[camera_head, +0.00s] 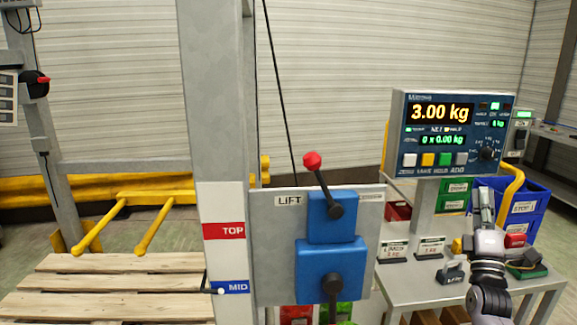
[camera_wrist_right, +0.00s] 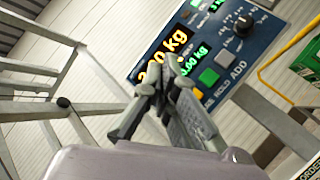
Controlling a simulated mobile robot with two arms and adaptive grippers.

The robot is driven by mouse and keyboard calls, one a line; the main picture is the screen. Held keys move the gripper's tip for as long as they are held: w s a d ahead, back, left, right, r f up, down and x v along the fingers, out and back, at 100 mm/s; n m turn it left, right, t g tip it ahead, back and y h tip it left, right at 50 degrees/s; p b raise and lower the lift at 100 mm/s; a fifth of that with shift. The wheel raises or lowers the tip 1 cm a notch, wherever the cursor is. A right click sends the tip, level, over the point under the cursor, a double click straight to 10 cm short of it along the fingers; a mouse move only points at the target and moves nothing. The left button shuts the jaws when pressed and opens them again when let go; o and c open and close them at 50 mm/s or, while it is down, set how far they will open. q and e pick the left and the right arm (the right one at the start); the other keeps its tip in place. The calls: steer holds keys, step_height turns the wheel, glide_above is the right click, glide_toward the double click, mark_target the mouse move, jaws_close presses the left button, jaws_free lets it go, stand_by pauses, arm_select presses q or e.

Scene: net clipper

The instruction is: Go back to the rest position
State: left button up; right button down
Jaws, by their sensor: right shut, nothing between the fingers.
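The display reads 3.00 kg, with 0 x 0.00 kg on the lower line. My left gripper is in neither view.
A grey lift panel (camera_head: 272,230) with a red-knobbed lever (camera_head: 312,160) stands on a post (camera_head: 215,130) at the centre. A metal table (camera_head: 400,280) holds small weights and signs. A wooden pallet (camera_head: 110,285) lies at left.

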steer(key=s+a+f+m+g+y, duration=0.1)
steer(key=s+a+f+g+y, duration=0.3)
steer(key=f, duration=0.5)
steer(key=s+a+f+m+g+y, duration=0.1)
steer(key=a+f+m+g, duration=0.1)
steer(key=a+f, duration=0.5)
steer(key=s+a+f+m+g+y, duration=0.1)
steer(key=s+a+f+g+y, duration=0.25)
steer(key=f, duration=0.65)
steer(key=s+a+f+m+g, duration=0.2)
steer(key=s+a+f+g, duration=0.1)
steer(key=s+f, duration=0.3)
steer(key=s+a+f+m+g, duration=0.3)
steer(key=s, duration=0.5)
steer(key=s+a+f+m+g, duration=0.1)
steer(key=s+f+m+g, duration=0.15)
steer(key=s, duration=0.65)
steer(key=s+a+f+m+g, duration=0.1)
steer(key=s+a+m+g, duration=0.15)
steer(key=s, duration=0.75)
step_height(320, 180, down, 25)
steer(key=g, duration=0.2)
steer(key=s+d+f, duration=0.2)
steer(key=s+f, duration=0.6)
steer(key=s+d+f+g, duration=0.1)
steer(key=s+d+f, duration=0.1)
steer(key=s+f, duration=0.7)
steer(key=shift+s+f, duration=0.2)
steer(key=shift+f, duration=0.1)
